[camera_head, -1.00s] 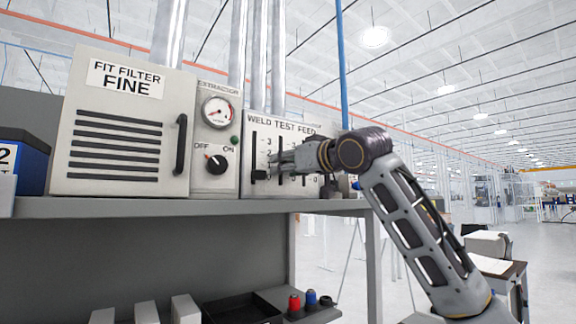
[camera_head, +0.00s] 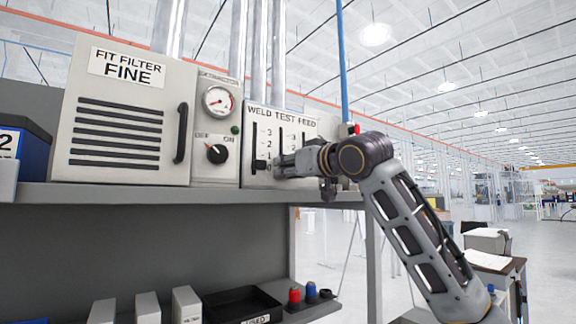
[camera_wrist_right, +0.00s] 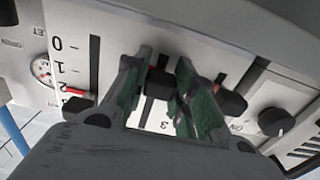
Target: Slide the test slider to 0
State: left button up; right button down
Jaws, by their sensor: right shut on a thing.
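The WELD TEST FEED panel (camera_head: 300,122) has upright sliders with number scales, 0 at the bottom and 3 at the top. The middle, test slider knob (camera_wrist_right: 158,84) is black with a red mark and sits between my right gripper's fingers (camera_wrist_right: 162,90), which are shut on it. A short stretch of its slot shows on the 0 side; its exact number is hidden. In the head view my right gripper (camera_head: 282,165) covers this knob, low on the panel. The weld slider knob (camera_head: 258,165) sits near its bottom. The feed slider knob (camera_wrist_right: 78,103) is beside the fingers. My left gripper is not in view.
An extractor panel with a gauge (camera_head: 218,100) and a rotary knob (camera_head: 216,154) stands left of the sliders. A filter box (camera_head: 120,115) with a handle is further left. The shelf edge (camera_head: 200,195) runs just below my right gripper.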

jog(key=shift+a+f, duration=0.1)
jog(key=shift+f, duration=0.2)
jog(key=c, duration=1.6)
grip_release()
jog(key=shift+f, duration=0.1)
jog(key=o, duration=0.4)
jog(key=shift+o, duration=0.2)
jog(key=shift+r, duration=0.2)
jog(key=shift+s+d, duration=0.1)
jog(key=shift+d, duration=0.1)
jog(key=shift+s+d, duration=0.2)
jog(key=shift+s, duration=0.1)
jog(key=v, duration=1.1)
